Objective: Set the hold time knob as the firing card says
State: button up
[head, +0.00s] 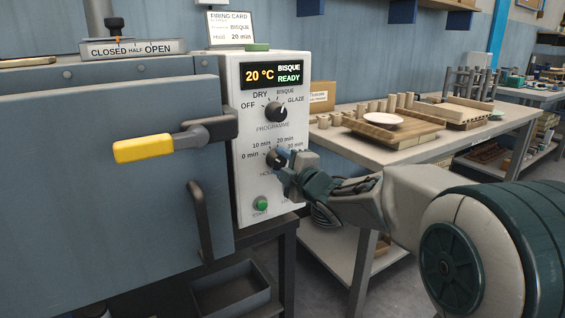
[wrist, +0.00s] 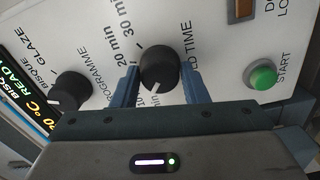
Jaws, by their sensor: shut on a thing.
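The firing card (head: 231,28) stands on top of the control box and reads bisque, hold 20 min. The hold time knob (head: 273,158) is black, on the box's white front below the programme knob. My gripper (head: 283,160) is at this knob. In the wrist view its blue fingers are on both sides of the hold time knob (wrist: 158,66), shut on it. The knob's white mark points down in the wrist view, toward the 0 min side of the scale. The exact setting is partly hidden by my gripper.
The programme knob (head: 276,112) is above, and the display (head: 271,75) reads 20 °C, BISQUE, READY. A green start button (head: 261,204) is below. The yellow door handle (head: 143,148) juts out at left. A table with pottery items (head: 400,150) stands at right.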

jog(key=m+p, duration=0.3)
jog(key=m, duration=0.4)
jog(key=m+p, duration=0.1)
jog(key=m, duration=0.2)
jog(key=shift+r, duration=0.1)
jog(key=shift+m+p, duration=1.15)
jog(key=shift+m, duration=0.75)
jog(key=o, duration=1)
jog(key=p+v, duration=0.1)
jog(key=v, duration=1.3)
jog(key=shift+p, duration=0.4)
